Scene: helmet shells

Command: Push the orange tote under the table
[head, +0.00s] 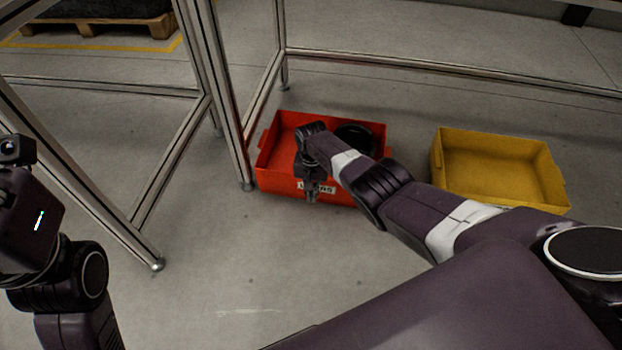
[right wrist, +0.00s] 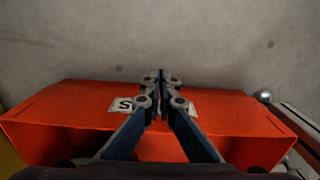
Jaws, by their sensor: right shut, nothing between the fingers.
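The orange tote (head: 278,170), red-orange with a white label on its front wall, stands on the floor just right of a metal table leg (head: 232,120). Its front left corner is close to the leg's foot. A dark round thing (head: 372,133) is in the tote, partly hidden by my right arm. My right gripper (head: 311,198) points down at the label, shut and empty. In the right wrist view, the closed fingers (right wrist: 160,78) overlap the tote's wall (right wrist: 70,105); I cannot tell whether they touch it. My left gripper's fingers are not in view, only part of that arm.
A yellow tote (head: 495,170) stands to the right, with a gap between it and the orange one. A rear table rail (head: 440,70) runs behind both. Another metal frame (head: 175,150) stands at left. The floor in front is clear. A pallet (head: 95,28) lies far back left.

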